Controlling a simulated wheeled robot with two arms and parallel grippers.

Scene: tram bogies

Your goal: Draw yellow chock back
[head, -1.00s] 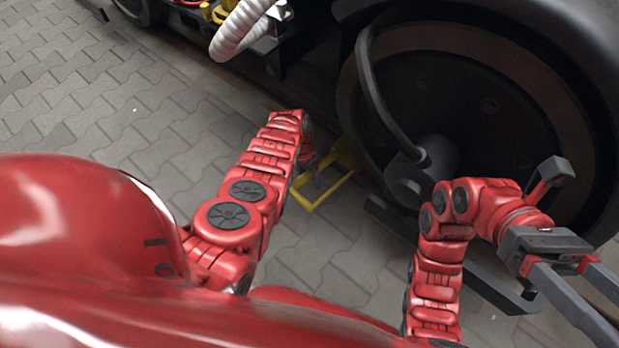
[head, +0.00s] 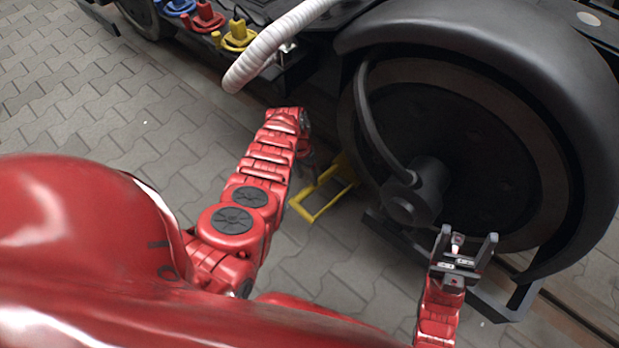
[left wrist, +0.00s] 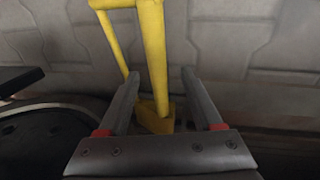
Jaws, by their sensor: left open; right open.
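The yellow chock (head: 322,196) lies on the paving beside the big dark wheel, its open frame-like handle pointing away from the wheel. My left arm's end is over the chock's left side in the head view and mostly hides the left gripper. In the left wrist view the left gripper (left wrist: 160,80) is open. A yellow bar of the chock (left wrist: 153,50) runs between its two fingers, with no clear contact; a chock block shows at the bar's lower end. My right gripper (head: 469,236) is open and empty, fingers pointing up, in front of the wheel.
The large wheel (head: 490,150) and dark fender stand right of the chock. A white corrugated hose (head: 275,42) hangs above my left arm. Blue, red and yellow (head: 239,36) fittings sit on the bogie edge. Open paving (head: 100,110) lies to the left.

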